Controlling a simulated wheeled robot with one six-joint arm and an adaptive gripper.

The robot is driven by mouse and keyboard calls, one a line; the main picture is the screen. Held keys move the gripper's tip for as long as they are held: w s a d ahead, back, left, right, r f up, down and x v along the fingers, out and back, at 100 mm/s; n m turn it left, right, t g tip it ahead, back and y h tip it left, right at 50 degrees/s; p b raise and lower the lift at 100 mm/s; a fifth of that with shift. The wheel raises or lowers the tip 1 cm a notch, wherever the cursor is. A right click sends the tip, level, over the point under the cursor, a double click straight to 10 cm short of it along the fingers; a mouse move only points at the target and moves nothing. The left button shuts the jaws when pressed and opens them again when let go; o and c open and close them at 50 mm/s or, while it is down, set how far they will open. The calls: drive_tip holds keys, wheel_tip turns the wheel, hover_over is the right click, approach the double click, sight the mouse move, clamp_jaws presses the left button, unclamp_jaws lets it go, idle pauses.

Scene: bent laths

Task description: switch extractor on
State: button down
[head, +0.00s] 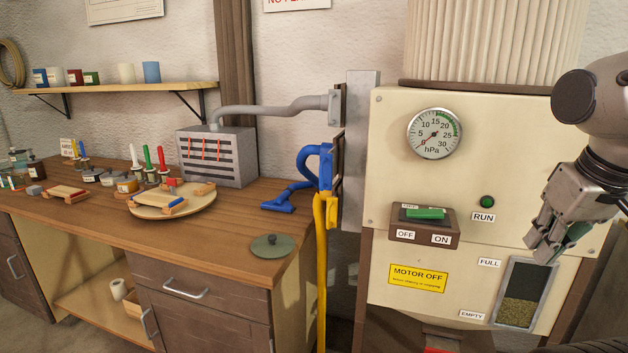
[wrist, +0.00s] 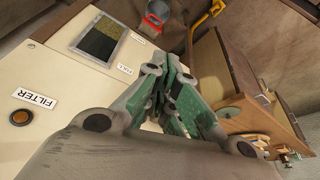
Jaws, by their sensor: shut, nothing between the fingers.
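The extractor is a cream cabinet (head: 390,180) on the right in the head view. Its green switch (head: 425,213) sits in a brown housing (head: 423,241) above OFF and ON labels; I cannot tell its position for sure. The RUN lamp (head: 487,202) is dark green, right of the switch. The round gauge (head: 435,133) is above; its needle is low on the scale. My gripper (head: 541,250) is shut and empty, right of the switch and apart from it, in front of the panel near the level window. Its fingers also show in the wrist view (wrist: 173,70).
The level window (head: 520,293) and yellow MOTOR OFF label (head: 418,277) are below the switch. The workbench (head: 230,215) holds tools. An amber lamp (wrist: 20,118) shows by a FILTER label.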

wheel_tip(320, 180, up, 13)
drive_tip(key=n+g+h, duration=0.2)
drive_tip(key=n+g, duration=0.3)
drive_tip(key=n, duration=0.9)
hover_over(430, 212)
drive_tip(key=a, duration=0.2)
drive_tip(key=f, duration=0.4)
drive_tip(key=d+f, duration=0.1)
drive_tip(key=f, duration=0.8)
drive_tip(key=shift+w+d+f, duration=0.1)
drive_tip(key=shift+d+f, duration=0.2)
